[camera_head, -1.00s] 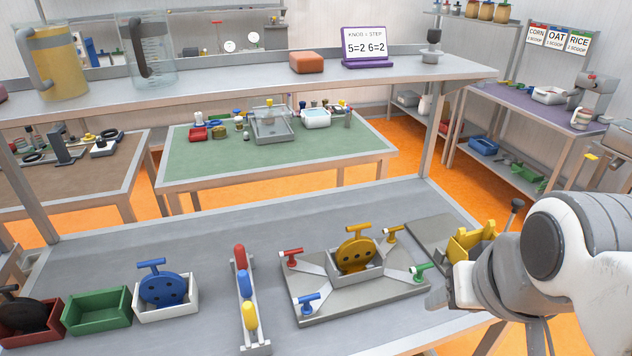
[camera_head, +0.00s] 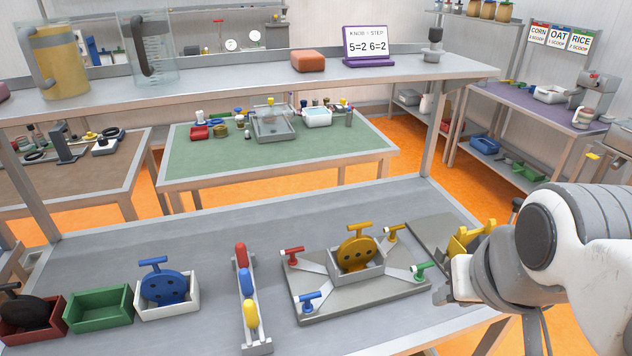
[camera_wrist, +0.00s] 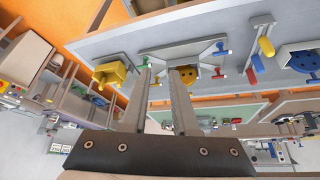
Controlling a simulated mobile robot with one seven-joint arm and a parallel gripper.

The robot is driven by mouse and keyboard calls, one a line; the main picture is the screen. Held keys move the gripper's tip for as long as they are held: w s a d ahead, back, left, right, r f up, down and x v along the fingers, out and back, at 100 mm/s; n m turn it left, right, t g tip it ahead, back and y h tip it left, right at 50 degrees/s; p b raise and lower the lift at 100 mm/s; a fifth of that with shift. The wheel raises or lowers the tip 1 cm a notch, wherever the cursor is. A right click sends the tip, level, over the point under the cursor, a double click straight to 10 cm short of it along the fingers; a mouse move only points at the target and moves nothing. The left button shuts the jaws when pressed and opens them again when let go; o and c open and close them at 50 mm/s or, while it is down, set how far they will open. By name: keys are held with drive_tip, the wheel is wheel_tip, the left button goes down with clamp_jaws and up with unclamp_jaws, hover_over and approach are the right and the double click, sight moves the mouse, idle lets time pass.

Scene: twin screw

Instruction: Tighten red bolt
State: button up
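The red bolt (camera_head: 291,252), with a T-shaped handle, stands upright at the far left corner of a grey plate fixture (camera_head: 350,303). It also shows in the wrist view (camera_wrist: 218,71). Blue (camera_head: 308,297), green (camera_head: 421,268) and yellow (camera_head: 392,233) bolts stand at the other corners. A yellow disc with a handle (camera_head: 357,250) sits in a grey box at the plate's middle. My gripper (camera_head: 440,292) is right of the plate, apart from the red bolt. In the wrist view my gripper (camera_wrist: 165,72) has its two fingers apart with nothing held between them.
A rack of red, blue and yellow handles (camera_head: 246,310) stands left of the plate. Further left are a white box (camera_head: 182,312) with a blue disc, and a green box (camera_head: 98,318). A yellow part (camera_head: 468,240) is partly hidden behind my arm. A shelf (camera_head: 240,82) runs above.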

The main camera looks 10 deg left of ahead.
drive_tip(key=shift+n+g, duration=0.3)
drive_tip(key=shift+n, duration=0.3)
drive_tip(key=w+a, duration=0.1)
drive_tip(key=w, duration=0.1)
drive_tip(key=w+a+p, duration=0.1)
drive_tip(key=w, duration=0.2)
drive_tip(key=w+a+p, duration=0.1)
drive_tip(key=w, duration=0.2)
drive_tip(key=shift+a+r, duration=0.35)
clamp_jaws()
drive_tip(key=w+a+f+n+p, duration=0.1)
drive_tip(key=w+a+f+p, duration=0.1)
drive_tip(key=w+a, duration=0.35)
drive_tip(key=n+g+y+p, duration=0.1)
drive_tip(key=n+g+p, duration=0.1)
drive_tip(key=p, duration=0.1)
approach(292, 256)
drive_tip(key=s+r, duration=0.4)
drive_tip(key=s, duration=0.2)
drive_tip(key=x, duration=0.8)
drive_tip(key=shift+d+f, duration=0.25)
drive_tip(key=w, duration=0.1)
drive_tip(key=p, duration=0.1)
drive_tip(key=w+a, duration=0.1)
drive_tip(key=shift+w+f+p, duration=0.3)
drive_tip(key=shift+w+f, duration=0.05)
drive_tip(key=shift+f, duration=0.05)
drive_tip(key=shift+w+a+f, duration=0.2)
drive_tip(key=shift+w+a, duration=0.05)
drive_tip(key=shift+w, duration=0.35)
